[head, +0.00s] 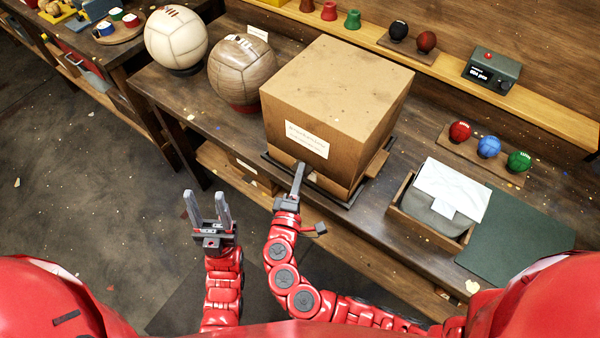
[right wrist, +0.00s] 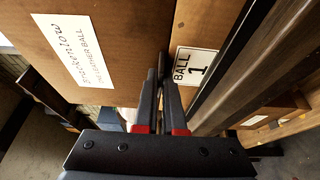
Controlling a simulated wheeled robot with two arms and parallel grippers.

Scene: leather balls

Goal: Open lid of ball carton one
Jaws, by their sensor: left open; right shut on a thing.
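Ball carton one (head: 310,172) is a tall brown cardboard box on the workbench, and its deep lid (head: 340,85) sits over the top. The lid bears a white label, which also shows in the right wrist view (right wrist: 72,50). A "BALL 1" label (right wrist: 193,65) is on the carton body below it. My right gripper (head: 300,167) is at the lower front edge of the lid. In the right wrist view (right wrist: 162,65) its fingers are shut at the seam, on the lid edge; the exact contact is hidden. My left gripper (head: 206,194) is open and empty, left of the carton, away from the bench.
Two large leather balls (head: 176,38) (head: 242,70) stand left of the carton. An open wooden box with a grey cloth item (head: 445,205), a green mat (head: 515,238) and a rack of small balls (head: 489,147) are at the right. A shelf runs along the back.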

